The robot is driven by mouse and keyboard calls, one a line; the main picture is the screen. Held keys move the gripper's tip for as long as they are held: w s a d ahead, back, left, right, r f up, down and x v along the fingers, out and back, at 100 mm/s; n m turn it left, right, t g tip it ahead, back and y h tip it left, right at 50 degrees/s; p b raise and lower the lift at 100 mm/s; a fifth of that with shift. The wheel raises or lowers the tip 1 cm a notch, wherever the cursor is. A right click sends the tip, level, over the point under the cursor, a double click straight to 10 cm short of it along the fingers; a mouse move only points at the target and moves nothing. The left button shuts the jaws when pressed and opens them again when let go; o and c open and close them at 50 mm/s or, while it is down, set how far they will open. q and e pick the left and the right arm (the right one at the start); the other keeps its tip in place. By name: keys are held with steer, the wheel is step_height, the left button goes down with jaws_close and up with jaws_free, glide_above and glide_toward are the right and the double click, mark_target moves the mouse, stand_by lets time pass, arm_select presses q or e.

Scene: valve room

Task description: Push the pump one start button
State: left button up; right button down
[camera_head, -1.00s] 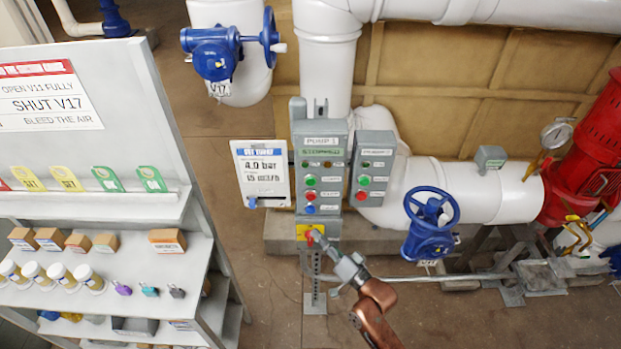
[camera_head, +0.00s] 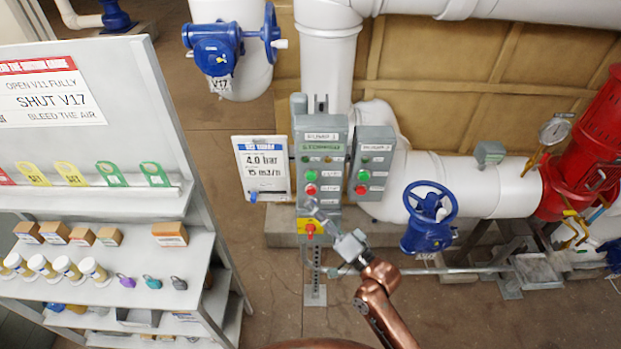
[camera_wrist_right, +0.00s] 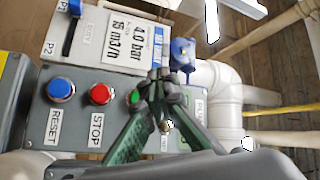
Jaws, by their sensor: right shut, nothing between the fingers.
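The grey pump one panel (camera_head: 334,182) stands upright in the middle of the head view. Its green start button (camera_head: 311,176) is above the red stop button (camera_head: 310,190). My right gripper (camera_head: 309,204) is shut and empty, its tips in front of the panel below the red button. In the wrist view, the shut fingertips (camera_wrist_right: 160,88) overlap the right edge of the green button (camera_wrist_right: 133,97). I cannot tell whether they touch it. The stop button (camera_wrist_right: 100,93) and blue reset button (camera_wrist_right: 61,89) are clear there. My left gripper is out of view.
The pump two panel (camera_head: 376,150) stands just right. A red knob (camera_head: 310,229) on a yellow plate is below the pump one panel. A white 4.0 bar board (camera_head: 260,168) hangs left. A blue valve wheel (camera_head: 430,203) is right. A shelf (camera_head: 205,270) fills the left.

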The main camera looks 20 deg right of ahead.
mark_target(311, 176)
steer(key=shift+w+d+b, duration=0.25)
steer(key=shift+w+d, duration=0.1)
steer(key=shift+w, duration=0.9)
steer(key=shift+w+d+b, duration=0.3)
steer(key=shift+w+d, duration=0.05)
steer(key=shift+w, duration=0.85)
steer(key=shift+w+d+b, duration=0.25)
steer(key=shift+w+d, duration=0.1)
steer(key=shift+w, duration=0.9)
steer(key=shift+w+d, duration=0.15)
steer(key=shift+w, duration=0.25)
steer(key=shift+w+d, duration=0.1)
steer(key=shift+w, duration=0.3)
steer(key=shift+s+a+p, duration=0.25)
steer(key=shift+s+p, duration=0.5)
steer(key=shift+s, duration=0.1)
